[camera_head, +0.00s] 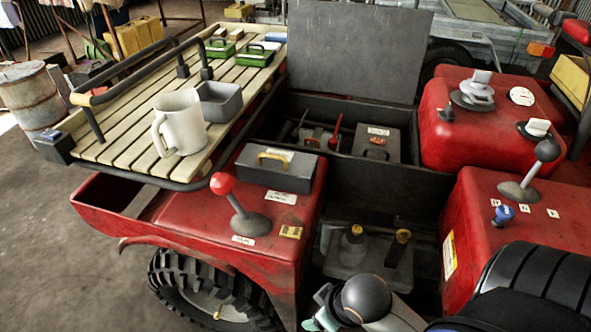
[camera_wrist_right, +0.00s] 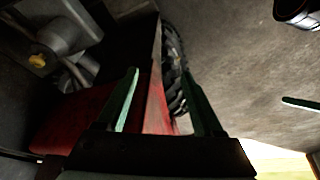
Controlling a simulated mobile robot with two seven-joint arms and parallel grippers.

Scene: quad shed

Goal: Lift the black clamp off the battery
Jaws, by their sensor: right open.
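The battery (camera_head: 345,272) is a grey box low in the open bay in the head view. A dark post with a yellow top (camera_head: 353,246) stands on its left, and a black piece with a yellow top (camera_head: 398,248) on its right; I cannot tell which is the clamp. My right gripper (camera_wrist_right: 160,75) is open and empty in the right wrist view, with red bodywork and a tyre behind its green fingers. In the head view, an arm at the bottom edge covers the battery's near side. A single green finger, perhaps of my left gripper (camera_wrist_right: 301,104), shows at the wrist view's right edge.
The red fender bears a red-knobbed lever (camera_head: 223,184) and a grey toolbox (camera_head: 275,168). A slatted rack (camera_head: 115,125) with a mug (camera_head: 180,122) is at left. A raised dark lid (camera_head: 357,50) stands behind the bay, and a black-knobbed lever (camera_head: 547,150) at right.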

